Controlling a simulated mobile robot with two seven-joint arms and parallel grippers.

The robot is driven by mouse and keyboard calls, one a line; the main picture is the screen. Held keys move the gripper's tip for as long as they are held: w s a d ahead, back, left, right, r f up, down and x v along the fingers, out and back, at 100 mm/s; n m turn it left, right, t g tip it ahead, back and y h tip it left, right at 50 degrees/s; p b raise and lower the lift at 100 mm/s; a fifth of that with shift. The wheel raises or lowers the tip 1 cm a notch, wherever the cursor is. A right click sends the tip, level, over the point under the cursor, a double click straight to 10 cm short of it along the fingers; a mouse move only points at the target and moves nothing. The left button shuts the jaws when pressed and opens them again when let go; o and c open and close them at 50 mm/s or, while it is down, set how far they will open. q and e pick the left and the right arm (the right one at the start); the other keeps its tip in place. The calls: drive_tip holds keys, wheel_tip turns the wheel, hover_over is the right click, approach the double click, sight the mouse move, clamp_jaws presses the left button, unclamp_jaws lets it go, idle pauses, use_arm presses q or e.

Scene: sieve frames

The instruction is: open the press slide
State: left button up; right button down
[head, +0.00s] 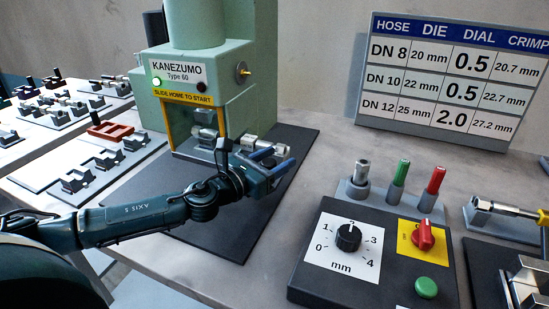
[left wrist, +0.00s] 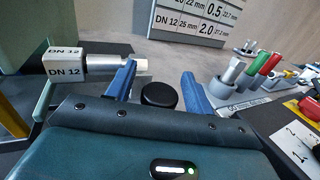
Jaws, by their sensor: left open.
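The green press (head: 226,88) stands at the back, with a yellow "slide home to start" label and a lit green lamp. My left gripper (head: 275,162) is open in front of the press. In the left wrist view a round black knob (left wrist: 159,95) lies between its two blue fingers, with gaps on both sides. The slide itself is mostly hidden by my gripper. My right gripper is not in view.
A control box (head: 322,290) with dial, red switch and green button stands at the right front. Fittings and green and red tools (head: 398,178) stand behind it. Racks of dies (head: 88,172) are at left. Dark mat (head: 225,235) is clear in front.

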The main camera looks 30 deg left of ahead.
use_arm(q)
drive_tip(key=shift+c, duration=0.2)
clamp_jaws()
idle(0.3)
